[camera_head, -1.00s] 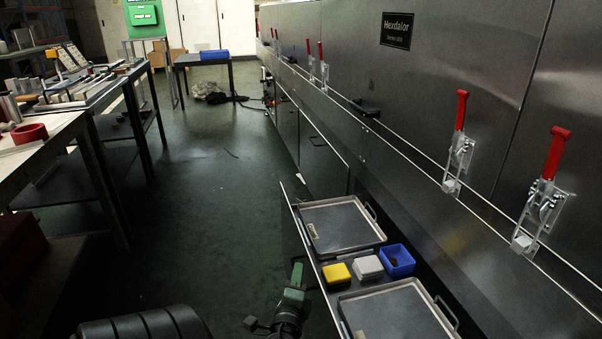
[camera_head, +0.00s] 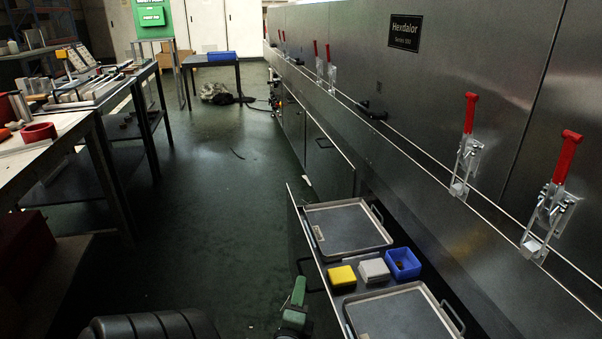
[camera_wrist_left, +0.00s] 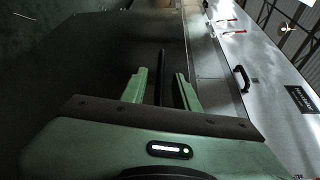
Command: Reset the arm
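My left gripper (camera_head: 297,294) shows at the bottom centre of the head view, in front of an open drawer, partly cut off by the lower edge. In the left wrist view its two green fingers (camera_wrist_left: 160,88) stand apart. A black bar, which looks like the drawer handle (camera_wrist_left: 162,75), shows between them with gaps on both sides. In the head view the drawer handle (camera_head: 303,270) is in plain sight just beyond the green finger, seemingly apart from it. My right gripper is in neither view.
The open drawer (camera_head: 312,268) holds two grey trays (camera_head: 347,227) (camera_head: 402,318), a yellow box (camera_head: 342,276), a grey box (camera_head: 374,271) and a blue bin (camera_head: 403,263). The steel dryer wall (camera_head: 440,130) has red-handled latches.

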